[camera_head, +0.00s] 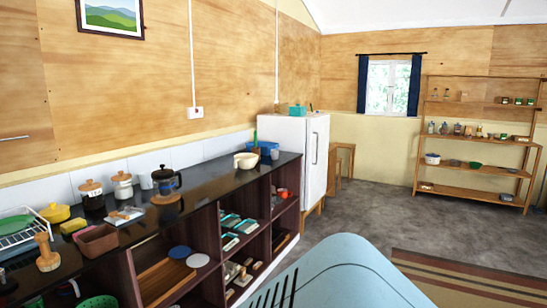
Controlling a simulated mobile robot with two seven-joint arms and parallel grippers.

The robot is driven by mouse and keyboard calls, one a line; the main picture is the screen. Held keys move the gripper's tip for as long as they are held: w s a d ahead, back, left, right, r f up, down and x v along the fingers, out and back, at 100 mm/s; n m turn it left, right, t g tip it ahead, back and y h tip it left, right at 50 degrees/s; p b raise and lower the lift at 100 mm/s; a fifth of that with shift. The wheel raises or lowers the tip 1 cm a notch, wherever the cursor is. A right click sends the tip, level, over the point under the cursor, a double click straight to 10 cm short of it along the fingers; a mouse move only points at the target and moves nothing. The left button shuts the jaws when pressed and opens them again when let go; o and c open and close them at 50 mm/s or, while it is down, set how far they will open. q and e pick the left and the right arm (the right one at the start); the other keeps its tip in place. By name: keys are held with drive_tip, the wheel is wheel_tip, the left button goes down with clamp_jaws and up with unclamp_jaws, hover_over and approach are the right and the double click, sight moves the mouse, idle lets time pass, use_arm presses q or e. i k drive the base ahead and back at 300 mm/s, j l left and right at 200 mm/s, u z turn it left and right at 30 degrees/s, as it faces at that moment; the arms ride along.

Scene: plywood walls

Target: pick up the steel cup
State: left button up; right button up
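No steel cup can be picked out for certain in the head view. A small grey shape (146,181) stands on the dark counter (217,178), between a white canister (122,186) and a black French press (167,182). It is too small to tell whether it is a cup or steel. Several small vessels on the far wooden shelf (480,166) are also too small to make out. Neither of my grippers is in view.
A pale blue slotted panel (340,275) fills the lower middle. The counter holds a dish rack (20,232), a brown box (97,240) and a cream bowl (246,161). A white fridge (308,160) stands beyond. Grey floor (375,200) is open before the shelf.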

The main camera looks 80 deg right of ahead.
sight(275, 153)
drive_tip(key=z, duration=2.65)
